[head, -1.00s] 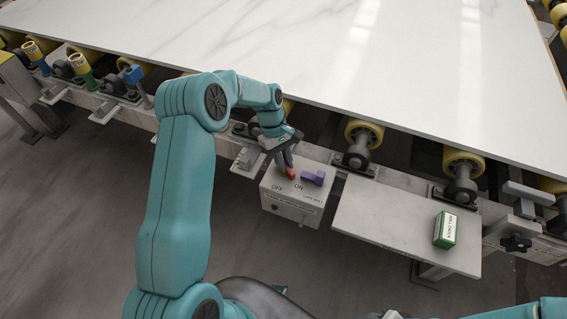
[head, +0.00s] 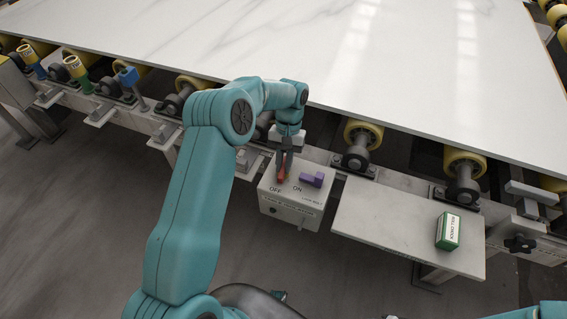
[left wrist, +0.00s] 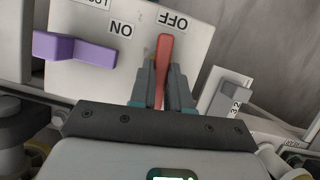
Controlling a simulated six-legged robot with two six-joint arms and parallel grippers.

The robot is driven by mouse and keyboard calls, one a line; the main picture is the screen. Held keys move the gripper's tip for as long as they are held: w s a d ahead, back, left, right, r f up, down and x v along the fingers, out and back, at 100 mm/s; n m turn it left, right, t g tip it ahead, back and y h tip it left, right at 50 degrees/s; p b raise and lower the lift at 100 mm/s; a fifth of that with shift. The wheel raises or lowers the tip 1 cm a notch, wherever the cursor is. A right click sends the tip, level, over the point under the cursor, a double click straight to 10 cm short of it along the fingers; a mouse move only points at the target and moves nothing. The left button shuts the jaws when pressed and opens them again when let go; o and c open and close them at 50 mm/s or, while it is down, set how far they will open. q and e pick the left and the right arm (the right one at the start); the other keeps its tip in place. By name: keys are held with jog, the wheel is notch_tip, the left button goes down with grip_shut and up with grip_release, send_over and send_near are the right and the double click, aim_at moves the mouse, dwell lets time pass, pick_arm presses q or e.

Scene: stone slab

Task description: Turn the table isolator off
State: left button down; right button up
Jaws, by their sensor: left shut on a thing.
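The table isolator is a pale grey box (head: 285,203) on the front of the conveyor frame, with OFF and ON labels on top. Its red lever (head: 281,175) shows between the fingers of my left gripper (head: 283,166). In the left wrist view the red lever (left wrist: 164,65) stands between both fingers (left wrist: 163,88), which are shut on it. Its tip lies beside the OFF label (left wrist: 173,20), away from the ON label (left wrist: 121,30). A purple lock bolt (head: 312,179) sits on the box right of the lever; it also shows in the left wrist view (left wrist: 75,49). My right gripper is out of view.
A large white marble slab (head: 320,60) lies on yellow-ringed rollers (head: 363,135) behind the box. A grey shelf (head: 390,225) to the right holds a green and white box (head: 448,231). Coloured posts (head: 75,68) stand along the left rail.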

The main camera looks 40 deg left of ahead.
pick_arm(q)
jog(key=shift+s+d+f+m, duration=0.15)
jog(key=shift+f+m, duration=0.05)
jog(key=shift+m, duration=0.5)
jog(key=shift+y, duration=0.3)
jog(key=c, duration=1.1)
grip_release()
jog(key=shift+r, duration=0.1)
jog(key=v, duration=0.9)
jog(key=p+v, duration=0.7)
jog(key=p, duration=0.2)
jog(key=shift+w, duration=0.3)
